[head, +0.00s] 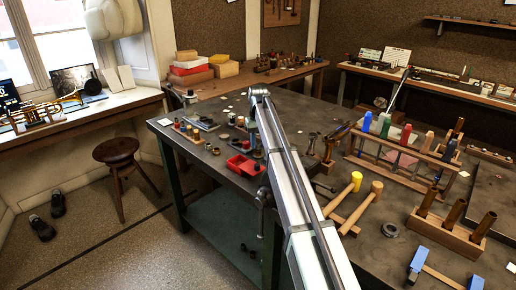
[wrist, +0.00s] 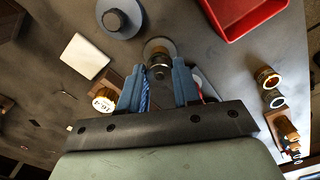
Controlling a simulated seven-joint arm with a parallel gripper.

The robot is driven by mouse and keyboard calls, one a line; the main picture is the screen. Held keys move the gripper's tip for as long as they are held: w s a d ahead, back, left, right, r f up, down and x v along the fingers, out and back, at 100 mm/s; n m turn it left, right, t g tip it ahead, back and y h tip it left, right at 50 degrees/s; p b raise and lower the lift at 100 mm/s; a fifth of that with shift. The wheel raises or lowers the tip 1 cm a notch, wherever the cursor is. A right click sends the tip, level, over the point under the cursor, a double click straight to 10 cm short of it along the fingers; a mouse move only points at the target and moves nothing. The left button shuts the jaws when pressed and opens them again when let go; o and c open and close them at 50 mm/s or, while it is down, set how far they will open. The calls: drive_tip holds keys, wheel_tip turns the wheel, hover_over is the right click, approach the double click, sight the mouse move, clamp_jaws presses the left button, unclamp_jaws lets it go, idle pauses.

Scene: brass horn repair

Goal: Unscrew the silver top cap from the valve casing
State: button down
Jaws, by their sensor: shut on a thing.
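My gripper (wrist: 160,82) shows in the wrist view with its two blue fingers on either side of a small round metal piece (wrist: 159,66), which looks like the silver top cap. The fingers are shut on it. A paler, wider round part shows just beyond it, around the casing's place; where cap and casing meet is too small and dark to tell. In the head view my arm hides most of the gripper, and I cannot make out the cap or casing there.
A red tray (wrist: 232,30) lies close by at the upper right of the wrist view. A grey disc with a dark knob (wrist: 115,20), a white card (wrist: 85,55) and several brass-rimmed cylinders (wrist: 266,77) stand around. Mallets (head: 362,205) and a tool rack (head: 395,165) occupy the bench's right.

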drive_tip(key=shift+n, duration=2)
drive_tip(key=n, duration=0.4)
drive_tip(key=shift+n, duration=2)
